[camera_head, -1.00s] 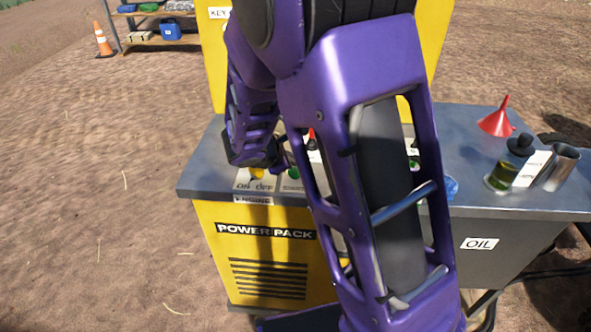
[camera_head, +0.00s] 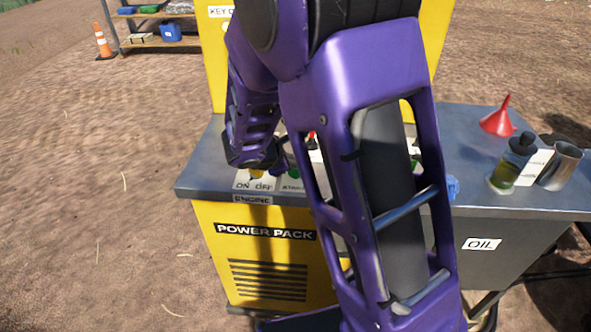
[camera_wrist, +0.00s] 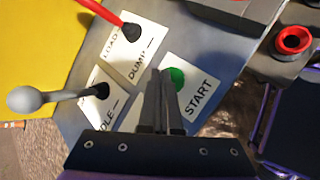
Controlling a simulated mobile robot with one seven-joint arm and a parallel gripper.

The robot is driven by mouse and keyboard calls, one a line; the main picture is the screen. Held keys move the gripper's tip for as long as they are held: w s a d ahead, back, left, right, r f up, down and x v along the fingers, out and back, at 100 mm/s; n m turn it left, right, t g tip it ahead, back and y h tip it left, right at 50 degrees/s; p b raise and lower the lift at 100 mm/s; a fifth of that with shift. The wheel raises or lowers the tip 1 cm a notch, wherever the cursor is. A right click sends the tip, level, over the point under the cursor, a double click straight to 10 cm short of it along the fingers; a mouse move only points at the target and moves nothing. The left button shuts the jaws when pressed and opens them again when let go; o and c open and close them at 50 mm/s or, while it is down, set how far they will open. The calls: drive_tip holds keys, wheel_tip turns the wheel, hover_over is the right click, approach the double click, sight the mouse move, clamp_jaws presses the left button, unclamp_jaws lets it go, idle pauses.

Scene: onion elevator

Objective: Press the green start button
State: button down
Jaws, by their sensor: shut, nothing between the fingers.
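The green start button (camera_wrist: 177,77) sits on a white plate marked START (camera_wrist: 198,95) in the wrist view. In the head view the green button (camera_head: 293,171) shows in part beside my arm. My gripper (camera_wrist: 160,74) is shut and empty, its fingertips together just left of the button and overlapping its left edge in the wrist view. I cannot tell whether they touch it. In the head view the gripper is mostly hidden by my own wrist and arm.
A red-handled lever (camera_wrist: 128,30) and a grey-knobbed lever (camera_wrist: 24,99) stand near the button in the wrist view. The yellow power pack (camera_head: 265,262) carries the panel. A red funnel (camera_head: 498,121) and a metal cup (camera_head: 561,166) stand to the right.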

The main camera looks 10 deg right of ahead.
sight(292, 172)
drive_tip(key=shift+f+b, duration=0.6)
drive_tip(key=shift+b, duration=0.1)
idle(0.5)
idle(0.3)
drive_tip(key=shift+r+p, duration=0.75)
drive_tip(key=shift+r, duration=0.3)
drive_tip(key=shift+r+p, duration=1.9)
drive_tip(key=shift+r, duration=0.6)
